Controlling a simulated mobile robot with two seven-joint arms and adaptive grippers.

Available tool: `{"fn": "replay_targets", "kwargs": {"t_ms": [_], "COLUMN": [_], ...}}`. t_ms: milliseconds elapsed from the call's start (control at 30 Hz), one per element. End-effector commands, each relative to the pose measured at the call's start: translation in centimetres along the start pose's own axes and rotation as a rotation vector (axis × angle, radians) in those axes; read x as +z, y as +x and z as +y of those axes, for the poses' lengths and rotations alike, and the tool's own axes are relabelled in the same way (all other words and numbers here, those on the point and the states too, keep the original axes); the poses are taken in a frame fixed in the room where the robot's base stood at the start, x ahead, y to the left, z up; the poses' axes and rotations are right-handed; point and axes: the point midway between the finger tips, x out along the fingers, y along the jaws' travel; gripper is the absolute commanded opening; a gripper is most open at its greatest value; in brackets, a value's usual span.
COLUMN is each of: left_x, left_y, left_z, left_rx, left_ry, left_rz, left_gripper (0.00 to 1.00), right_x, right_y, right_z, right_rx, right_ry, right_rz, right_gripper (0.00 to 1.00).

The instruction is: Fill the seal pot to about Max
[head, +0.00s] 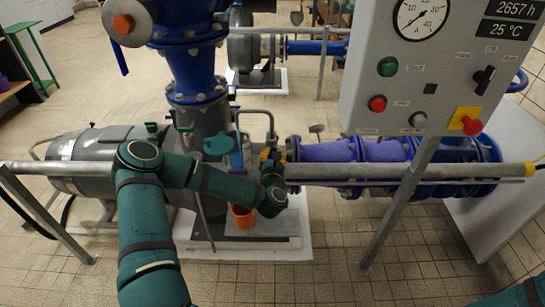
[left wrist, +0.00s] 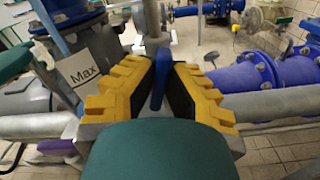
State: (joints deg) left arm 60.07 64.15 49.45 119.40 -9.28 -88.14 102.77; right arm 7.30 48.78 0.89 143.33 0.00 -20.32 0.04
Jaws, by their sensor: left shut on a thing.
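My left gripper (head: 269,158) is beside the pump, at the end of my teal arm, above the plinth. In the left wrist view its yellow fingers (left wrist: 160,85) with black pads are shut on a narrow blue handle (left wrist: 158,82) that stands up between them. A white plate marked "Max" (left wrist: 84,70) shows just left of the fingers. The seal pot's body and its liquid level cannot be made out clearly. A small purple-blue part (head: 237,160) shows behind my forearm in the head view. My right gripper is out of view.
An orange cup (head: 242,216) stands on the plinth below my forearm. A grey handrail (head: 350,171) crosses in front of the blue pipes (head: 400,152). A control panel (head: 440,70) hangs at upper right. Tiled floor at the front is clear.

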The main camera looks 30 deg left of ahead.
Motion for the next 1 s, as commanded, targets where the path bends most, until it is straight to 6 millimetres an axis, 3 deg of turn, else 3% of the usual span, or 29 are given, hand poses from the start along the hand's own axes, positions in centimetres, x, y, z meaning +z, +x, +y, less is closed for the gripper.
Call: {"fn": "replay_targets", "kwargs": {"t_ms": [200,233,300,667,833,1000], "left_x": [0.3,0.3,0.3,0.1,0.1,0.1], "left_y": [0.2,0.2,0.2,-0.2,-2.2,-5.7], "left_z": [0.2,0.2,0.1,0.0,-0.1,-0.1], "left_rx": [0.005,0.005,0.005,0.001,-0.002,-0.003], "left_ry": [0.001,0.001,0.001,0.003,0.003,0.001], "left_rz": [-0.006,-0.006,-0.006,-0.002,0.000,-0.001], "left_gripper": [0.00,0.19,0.41,0.41,0.41,0.41], "right_x": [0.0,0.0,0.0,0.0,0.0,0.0], "right_y": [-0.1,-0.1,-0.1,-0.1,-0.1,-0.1], "right_z": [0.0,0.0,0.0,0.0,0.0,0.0], "right_rx": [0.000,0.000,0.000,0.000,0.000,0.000], "right_ry": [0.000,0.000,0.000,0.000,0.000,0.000], "right_rz": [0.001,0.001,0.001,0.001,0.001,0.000], "right_gripper": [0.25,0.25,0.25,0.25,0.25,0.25]}}
